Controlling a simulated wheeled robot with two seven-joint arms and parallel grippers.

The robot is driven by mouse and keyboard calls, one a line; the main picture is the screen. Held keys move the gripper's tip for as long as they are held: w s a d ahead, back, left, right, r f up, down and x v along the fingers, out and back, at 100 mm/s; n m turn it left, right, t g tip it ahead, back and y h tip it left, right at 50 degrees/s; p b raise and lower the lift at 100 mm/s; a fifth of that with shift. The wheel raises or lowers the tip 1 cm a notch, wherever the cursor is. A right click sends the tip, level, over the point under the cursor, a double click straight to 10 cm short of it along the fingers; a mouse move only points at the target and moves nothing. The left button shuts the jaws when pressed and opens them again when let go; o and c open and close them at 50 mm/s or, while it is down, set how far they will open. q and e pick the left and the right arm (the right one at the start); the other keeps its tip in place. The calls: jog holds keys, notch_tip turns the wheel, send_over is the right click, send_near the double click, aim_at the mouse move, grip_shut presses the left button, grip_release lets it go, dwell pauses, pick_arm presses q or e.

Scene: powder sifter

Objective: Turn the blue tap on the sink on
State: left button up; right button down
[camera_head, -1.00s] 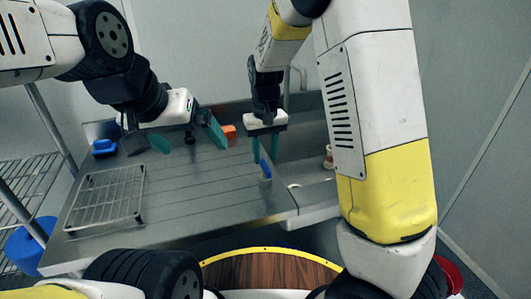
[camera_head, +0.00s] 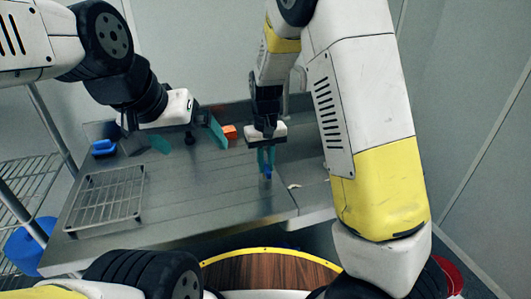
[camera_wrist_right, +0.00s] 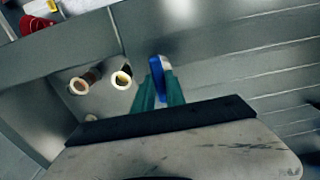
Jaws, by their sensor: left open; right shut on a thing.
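The blue tap (camera_head: 268,173) stands on the metal sink counter (camera_head: 190,185), near its right-hand part, with a pale lower part. My right gripper (camera_head: 266,158) points down at it, with its green fingers shut on the blue part. In the right wrist view the blue tap (camera_wrist_right: 155,72) shows between the green fingers (camera_wrist_right: 160,92). Its lower end is hidden by the gripper. My left gripper (camera_head: 189,139) is open and empty over the back left of the counter, its two green fingers wide apart.
A wire rack (camera_head: 105,197) lies on the counter's left. An orange block (camera_head: 229,132) and a blue object (camera_head: 103,148) are at the back. Mid-counter is clear.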

jog(key=shift+m, duration=0.4)
jog(key=m, duration=1.1)
jog(key=shift+m, duration=0.3)
dwell(0.4)
jog(key=c, duration=1.4)
grip_release()
jog(key=shift+r, duration=0.1)
notch_tip(320, 180, up, 8)
jog(key=shift+f, duration=0.15)
